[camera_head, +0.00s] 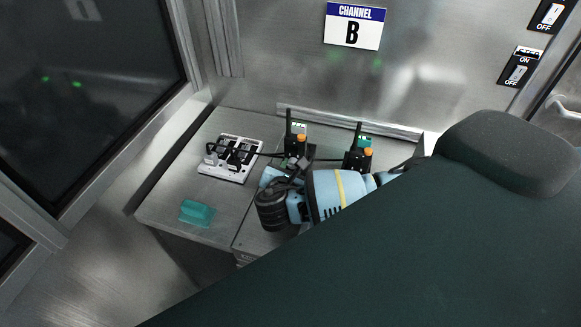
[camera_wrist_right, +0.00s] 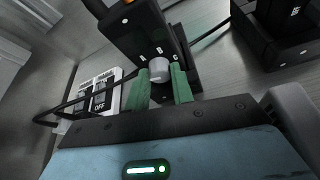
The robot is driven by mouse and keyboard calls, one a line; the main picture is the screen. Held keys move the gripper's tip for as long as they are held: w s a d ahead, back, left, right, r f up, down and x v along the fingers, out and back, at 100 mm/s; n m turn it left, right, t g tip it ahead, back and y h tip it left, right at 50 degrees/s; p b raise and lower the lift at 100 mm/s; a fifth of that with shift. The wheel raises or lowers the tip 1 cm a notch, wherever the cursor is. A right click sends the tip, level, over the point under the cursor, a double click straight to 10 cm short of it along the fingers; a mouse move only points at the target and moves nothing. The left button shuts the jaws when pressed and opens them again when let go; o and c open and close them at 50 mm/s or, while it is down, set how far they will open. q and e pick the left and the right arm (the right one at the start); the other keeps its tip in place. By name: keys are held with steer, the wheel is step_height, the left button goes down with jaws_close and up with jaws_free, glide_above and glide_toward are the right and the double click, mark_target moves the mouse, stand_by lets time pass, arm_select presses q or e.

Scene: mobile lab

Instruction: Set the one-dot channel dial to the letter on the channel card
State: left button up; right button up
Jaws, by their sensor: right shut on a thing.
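The channel card (camera_head: 352,32) on the back wall reads "CHANNEL B". Two black radios with antennas stand on the counter: a left radio (camera_head: 297,143) and a right radio (camera_head: 358,158). My right gripper (camera_wrist_right: 163,75) has its green fingers on either side of a pale grey dial (camera_wrist_right: 159,68) on the front of a black radio (camera_wrist_right: 140,35), closed on it. In the head view my right wrist hides the radio's lower front. My left gripper is out of view.
A white power strip (camera_head: 229,168) with black plugs lies left of the radios, its cable running toward them. On/off switch panels (camera_head: 518,68) are on the right wall. The counter's left part (camera_head: 165,205) has free room.

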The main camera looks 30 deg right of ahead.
steer(key=o, duration=1)
steer(key=shift+s+a, duration=0.1)
steer(key=v, duration=0.7)
steer(key=shift+s+a, duration=0.15)
steer(key=shift+s, duration=0.05)
steer(key=shift+r, duration=0.15)
